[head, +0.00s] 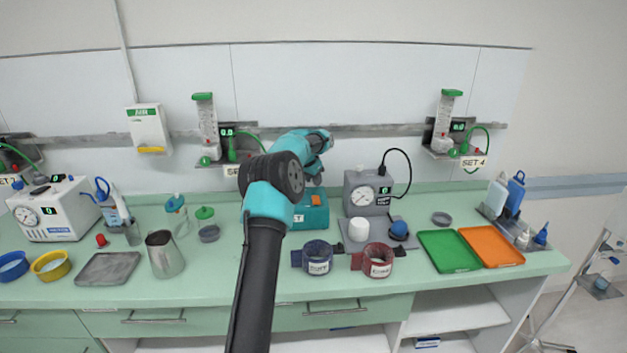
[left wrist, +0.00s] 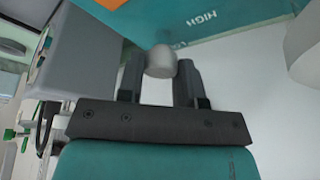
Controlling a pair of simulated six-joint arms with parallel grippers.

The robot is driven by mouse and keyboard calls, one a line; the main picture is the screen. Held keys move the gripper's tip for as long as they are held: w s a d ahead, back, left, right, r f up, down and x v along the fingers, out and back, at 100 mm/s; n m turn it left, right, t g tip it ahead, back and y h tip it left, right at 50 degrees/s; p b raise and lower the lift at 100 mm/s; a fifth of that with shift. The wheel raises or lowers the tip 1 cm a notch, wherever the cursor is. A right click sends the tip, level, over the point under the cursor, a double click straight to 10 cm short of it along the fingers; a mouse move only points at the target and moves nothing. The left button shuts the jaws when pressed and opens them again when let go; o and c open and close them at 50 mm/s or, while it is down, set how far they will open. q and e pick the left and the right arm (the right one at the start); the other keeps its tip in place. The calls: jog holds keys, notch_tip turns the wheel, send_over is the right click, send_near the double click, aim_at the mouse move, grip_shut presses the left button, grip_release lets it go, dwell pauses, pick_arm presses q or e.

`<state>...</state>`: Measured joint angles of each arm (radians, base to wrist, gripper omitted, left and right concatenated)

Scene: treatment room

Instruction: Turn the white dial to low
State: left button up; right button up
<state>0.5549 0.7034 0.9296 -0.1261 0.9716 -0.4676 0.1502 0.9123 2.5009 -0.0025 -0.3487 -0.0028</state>
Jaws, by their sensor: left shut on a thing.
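The white dial (left wrist: 161,61) shows in the left wrist view as a pale round knob on the teal box (left wrist: 235,30). Upside-down lettering on the box reads HIGH, and part of another label shows beside the dial. My left gripper (left wrist: 160,78) is shut on the dial, one dark finger on each side. In the head view the teal box (head: 312,217) stands on the counter, partly behind my left arm, and the dial cannot be made out there. Which way the dial points cannot be told. My right gripper is not in view.
A grey gauge unit (head: 368,192) stands close right of the teal box. A blue cuff (head: 318,257) and a red cuff (head: 377,260) lie in front. A metal jug (head: 165,254) stands left; green (head: 449,251) and orange (head: 491,246) trays lie right.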

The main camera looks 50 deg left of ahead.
pick_arm(q)
jog(key=o, duration=0.9)
jog(key=v, duration=1.7)
jog(key=shift+s+r, duration=0.1)
jog(key=shift+r, duration=0.15)
jog(key=shift+a, duration=0.1)
